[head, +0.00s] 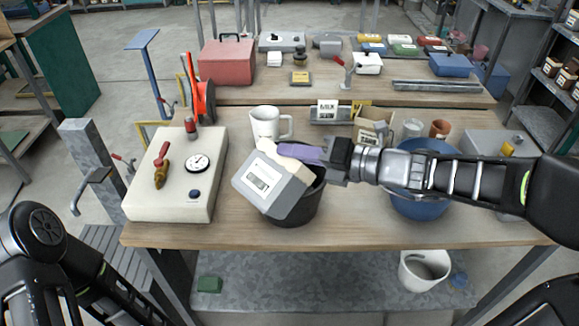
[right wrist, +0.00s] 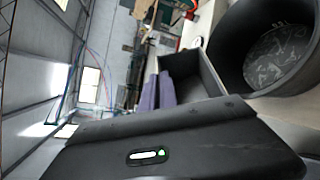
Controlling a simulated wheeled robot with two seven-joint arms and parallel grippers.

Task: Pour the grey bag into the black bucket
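The grey bag (head: 268,187), box-like with a white label, is tilted over the black bucket (head: 297,212) on the front table. It hides much of the bucket's mouth. My right gripper (head: 303,153), with purple fingers, reaches in from the right and is shut on the bag's upper edge. In the right wrist view the purple fingers (right wrist: 158,93) are close together against the grey bag's wall (right wrist: 207,80). The black bucket (right wrist: 253,84) is beside it, with a grey patterned patch inside at its bottom. Only links of my left arm show at lower left; its gripper is out of view.
A pale control box with a gauge (head: 172,172) stands left of the bucket. A white mug (head: 268,124) is behind it. A blue bowl (head: 421,206) lies under my right arm. A white bucket (head: 424,270) is on the lower shelf. The table's front edge is clear.

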